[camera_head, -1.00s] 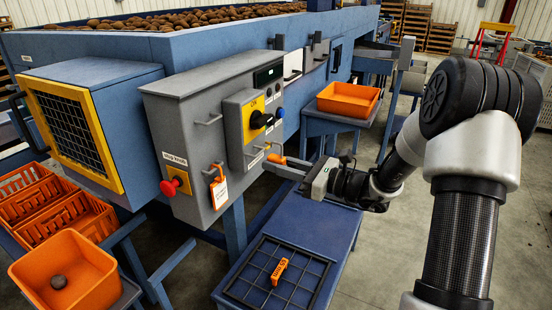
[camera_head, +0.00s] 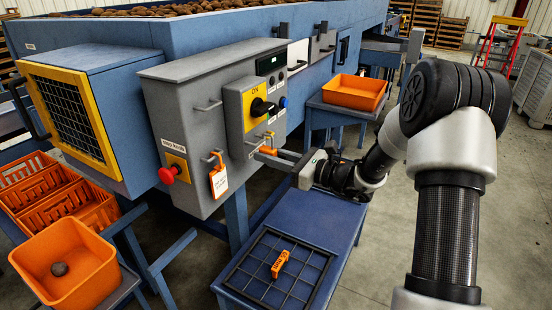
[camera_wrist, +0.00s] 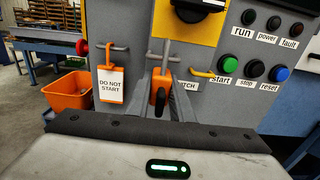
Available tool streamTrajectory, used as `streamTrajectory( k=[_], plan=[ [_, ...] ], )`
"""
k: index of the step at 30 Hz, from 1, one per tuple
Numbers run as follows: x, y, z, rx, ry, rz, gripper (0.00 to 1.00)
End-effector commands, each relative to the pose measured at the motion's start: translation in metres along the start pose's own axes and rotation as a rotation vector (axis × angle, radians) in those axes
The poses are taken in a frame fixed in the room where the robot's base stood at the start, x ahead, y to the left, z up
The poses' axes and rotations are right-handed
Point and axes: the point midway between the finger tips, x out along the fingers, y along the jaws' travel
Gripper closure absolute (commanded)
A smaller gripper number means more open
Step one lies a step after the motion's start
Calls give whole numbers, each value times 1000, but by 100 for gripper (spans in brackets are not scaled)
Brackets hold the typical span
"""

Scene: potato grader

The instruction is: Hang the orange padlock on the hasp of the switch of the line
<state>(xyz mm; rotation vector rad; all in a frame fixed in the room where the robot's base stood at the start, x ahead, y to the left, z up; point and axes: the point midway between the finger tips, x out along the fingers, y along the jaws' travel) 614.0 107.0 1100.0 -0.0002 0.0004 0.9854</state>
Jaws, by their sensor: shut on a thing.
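The orange padlock (camera_wrist: 161,86) is between the fingers of my gripper (camera_wrist: 161,102), which is shut on it. In the head view the padlock (camera_head: 267,151) shows at the tips of my gripper (camera_head: 280,157), just off the grey control box. The switch has a yellow plate marked ON and a black knob (camera_head: 262,107); its plate shows at the top of the wrist view (camera_wrist: 187,28). The grey hasp (camera_wrist: 152,49) lies below it. The padlock's shackle reaches up close to the hasp. I cannot tell whether it passes through it.
A red stop knob (camera_head: 167,175) juts out lower left. A blue table (camera_head: 320,215) below carries a black grid tray (camera_head: 238,272) with an orange labelled object (camera_head: 280,264).

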Motion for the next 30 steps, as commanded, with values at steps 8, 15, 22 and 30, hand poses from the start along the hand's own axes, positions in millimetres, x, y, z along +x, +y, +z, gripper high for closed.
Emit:
streamTrajectory(
  k=[8, 15, 22, 30],
  plan=[
    [23, 1, 1, 0, -2, 2, 100],
    [22, 0, -12, 0, -1, 0, 100],
    [22, 0, -13, 0, -1, 0, 100],
    [21, 0, -13, 0, -1, 0, 61]
  ],
)
